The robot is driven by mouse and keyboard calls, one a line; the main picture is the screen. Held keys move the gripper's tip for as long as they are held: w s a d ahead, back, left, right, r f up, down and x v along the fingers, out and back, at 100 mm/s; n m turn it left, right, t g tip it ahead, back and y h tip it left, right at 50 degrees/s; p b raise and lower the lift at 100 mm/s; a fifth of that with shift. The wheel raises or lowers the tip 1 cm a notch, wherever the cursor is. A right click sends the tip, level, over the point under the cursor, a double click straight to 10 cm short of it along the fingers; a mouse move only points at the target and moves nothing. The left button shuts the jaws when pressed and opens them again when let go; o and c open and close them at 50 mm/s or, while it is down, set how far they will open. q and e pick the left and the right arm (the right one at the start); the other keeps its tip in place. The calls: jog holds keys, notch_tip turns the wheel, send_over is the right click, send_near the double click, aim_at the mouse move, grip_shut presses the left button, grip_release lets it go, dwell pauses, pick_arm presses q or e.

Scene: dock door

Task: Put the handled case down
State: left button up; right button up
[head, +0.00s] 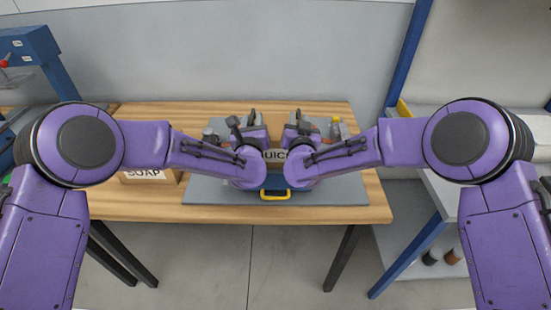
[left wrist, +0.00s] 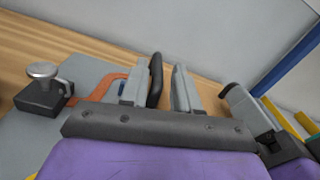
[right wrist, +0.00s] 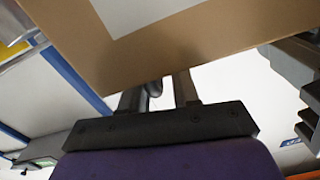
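A small blue part with a yellow handle (head: 275,195) shows below my wrists in the head view, over the front of a grey mat. It may belong to the handled case, most of which is hidden behind my wrists. My left gripper (head: 252,122) and right gripper (head: 299,122) are side by side over the middle of the mat. In the left wrist view, a dark upright piece (left wrist: 155,80) stands between the fingers, with a gap beside it. The right wrist view shows a similar dark piece (right wrist: 153,88) between the fingers. I cannot tell whether either gripper clamps anything.
The grey mat (head: 215,190) lies on a wooden table (head: 350,214). A cardboard box marked SOAP (head: 148,177) stands at the left. Partly hidden lettering (head: 274,155) shows between my wrists. The table's front right is clear.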

pick_arm(q)
jog(key=shift+o, duration=0.5)
jog(key=shift+r, duration=0.15)
pick_arm(e)
jog(key=shift+o, duration=0.5)
jog(key=shift+r, duration=0.15)
pick_arm(q)
jog(key=shift+a, duration=0.15)
pick_arm(e)
jog(key=shift+d, duration=0.15)
pick_arm(q)
jog(key=shift+s, duration=0.1)
pick_arm(e)
jog(key=shift+s+d, duration=0.1)
pick_arm(q)
jog(key=s, duration=1.2)
pick_arm(e)
jog(key=s, duration=1.2)
pick_arm(q)
jog(key=shift+a, duration=0.15)
pick_arm(e)
jog(key=shift+a, duration=0.2)
